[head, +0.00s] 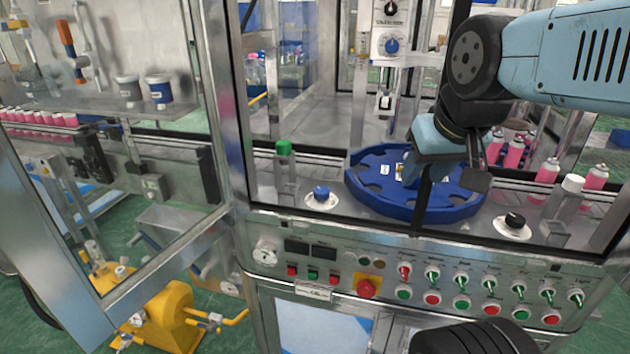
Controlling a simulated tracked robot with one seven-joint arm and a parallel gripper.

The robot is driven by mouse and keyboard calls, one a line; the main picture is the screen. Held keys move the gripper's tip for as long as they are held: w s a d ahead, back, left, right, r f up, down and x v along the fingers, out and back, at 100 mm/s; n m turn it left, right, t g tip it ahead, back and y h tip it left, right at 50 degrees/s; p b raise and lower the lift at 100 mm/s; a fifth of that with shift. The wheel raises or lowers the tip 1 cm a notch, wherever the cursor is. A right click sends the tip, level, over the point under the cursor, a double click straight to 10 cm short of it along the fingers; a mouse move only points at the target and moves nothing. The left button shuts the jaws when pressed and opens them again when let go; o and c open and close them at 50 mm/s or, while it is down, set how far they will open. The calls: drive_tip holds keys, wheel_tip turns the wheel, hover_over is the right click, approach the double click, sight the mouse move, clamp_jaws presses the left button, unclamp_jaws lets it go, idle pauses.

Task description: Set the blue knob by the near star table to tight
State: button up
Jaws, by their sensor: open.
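The blue knob (321,192) sits on a round white dial plate on the metal deck, just left of the star table. The markings on its dial are too small to read. The blue star table (372,192) is a round notched disc in the middle of the deck. My gripper (442,178) comes in from the upper right, over the right part of the star table. It is open and empty, to the right of the blue knob and apart from it. It hides part of the disc.
A green-capped post (284,150) stands behind and left of the knob. A black knob (515,220) is right of the disc. Pink cans (547,171) stand at right. A frame post (222,110) and a control panel (400,275) with buttons border the deck.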

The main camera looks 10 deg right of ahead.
drive_tip(key=shift+o, duration=0.4)
drive_tip(key=shift+o, duration=0.8)
drive_tip(key=shift+w+r, duration=0.1)
drive_tip(key=shift+o, duration=1.3)
drive_tip(key=w, duration=0.1)
drive_tip(key=w+n, duration=0.1)
drive_tip(key=w+r+n+g, duration=0.1)
drive_tip(key=shift+w+a, duration=0.25)
drive_tip(key=shift+w, duration=0.1)
drive_tip(key=n+g, duration=0.5)
drive_tip(key=n, duration=0.8)
hover_over(320, 190)
wheel_tip(320, 190, down, 6)
wheel_tip(320, 190, down, 13)
drive_tip(key=shift+d, duration=0.1)
drive_tip(key=shift+c, duration=0.5)
drive_tip(key=shift+w+r, duration=0.1)
drive_tip(key=c, duration=1)
